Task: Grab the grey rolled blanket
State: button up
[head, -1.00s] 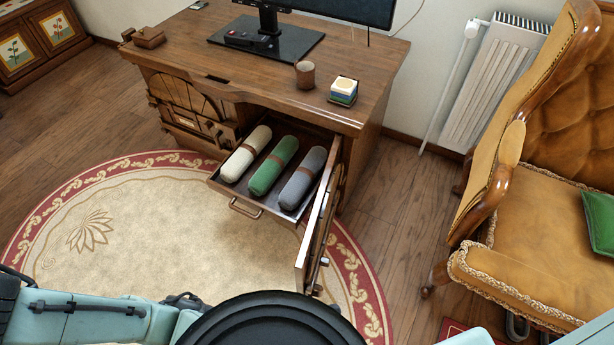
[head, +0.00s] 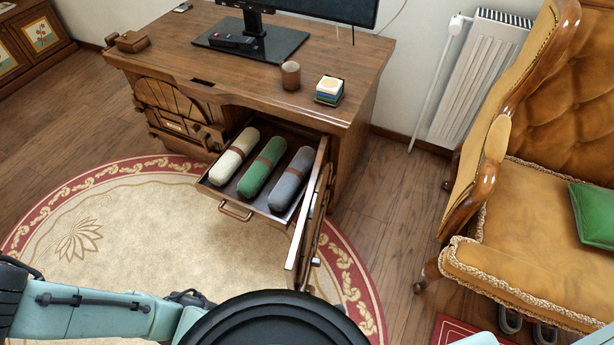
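The grey rolled blanket (head: 291,179) lies in the pulled-out drawer (head: 258,209) of the wooden desk. My gripper is not in view. Part of my teal arm crosses the bottom left, well in front of the drawer.
An open cabinet door (head: 308,225) stands beside the drawer's right side. The desk top (head: 205,55) holds a monitor, a cup (head: 291,75) and a small stack (head: 329,90). A tan armchair (head: 520,220) stands at right. The round rug (head: 150,215) is clear before the drawer.

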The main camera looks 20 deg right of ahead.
aim_at(281, 197)
jog(key=j+z, duration=0.1)
jog(key=z, duration=1.3)
jog(key=j+z, duration=0.6)
jog(key=z, duration=0.2)
jog(key=j+z, duration=0.25)
jog(key=z, duration=0.15)
jog(key=k+j+z, duration=0.25)
jog(key=j+z, duration=0.15)
jog(key=k+j+z, duration=0.7)
jog(key=k+j, duration=0.3)
jog(key=j, duration=0.15)
jog(key=k+j, duration=0.7)
jog(key=j, duration=0.5)
jog(key=k+j, duration=0.15)
jog(key=j, duration=0.2)
